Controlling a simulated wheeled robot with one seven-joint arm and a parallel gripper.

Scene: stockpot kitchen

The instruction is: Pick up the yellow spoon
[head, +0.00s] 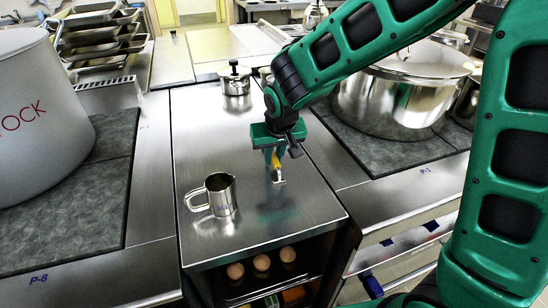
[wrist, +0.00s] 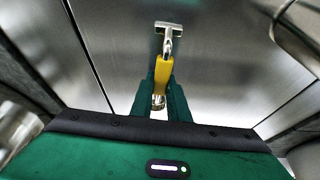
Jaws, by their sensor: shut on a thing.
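The yellow spoon (head: 276,162) is between the fingers of my gripper (head: 275,155), over the steel counter (head: 205,130). In the wrist view the spoon (wrist: 162,74) shows a yellow middle part between the two green fingers of my gripper (wrist: 162,95). A metal neck with a T-shaped end points away from me, and a rounded shiny metal end points toward me. A bowl shape is not clear. My gripper is shut on the yellow part. I cannot tell whether the metal end touches the counter.
A steel jug (head: 221,195) stands on the counter left of my gripper. A lidded steel pot (head: 235,80) stands farther back. A large stockpot (head: 40,120) is at the left and a big lidded pot (head: 395,95) at the right. Several eggs (head: 262,263) sit on a shelf below.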

